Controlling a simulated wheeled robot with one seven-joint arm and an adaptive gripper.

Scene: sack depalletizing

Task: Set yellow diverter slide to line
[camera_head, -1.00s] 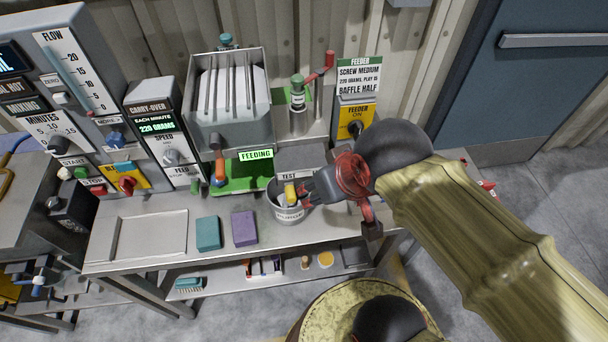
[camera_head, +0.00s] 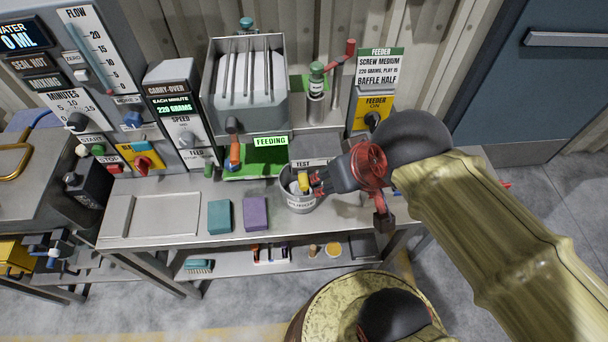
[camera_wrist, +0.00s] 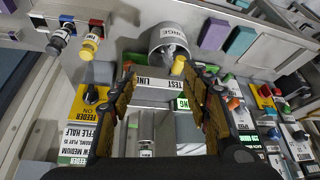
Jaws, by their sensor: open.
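The yellow diverter slide (camera_head: 303,182) shows as a small yellow knob at the front of the grey diverter, above the mouth of a grey bucket (camera_head: 300,202). In the wrist view the yellow knob (camera_wrist: 179,65) lies on the side of the TEST label (camera_wrist: 200,86), away from the LINE label (camera_wrist: 152,82). My gripper (camera_head: 316,183) is just right of the knob in the head view. In the wrist view my gripper (camera_wrist: 167,72) is open, with the knob between its spread fingers, nearer the right one. Contact with the knob cannot be told.
The feeder sign (camera_head: 378,68) stands behind the diverter, above a yellow feeder switch panel (camera_head: 373,113). A green FEEDING plate (camera_head: 256,160) is to the left. A teal block (camera_head: 219,216) and a purple block (camera_head: 256,213) lie on the bench left of the bucket.

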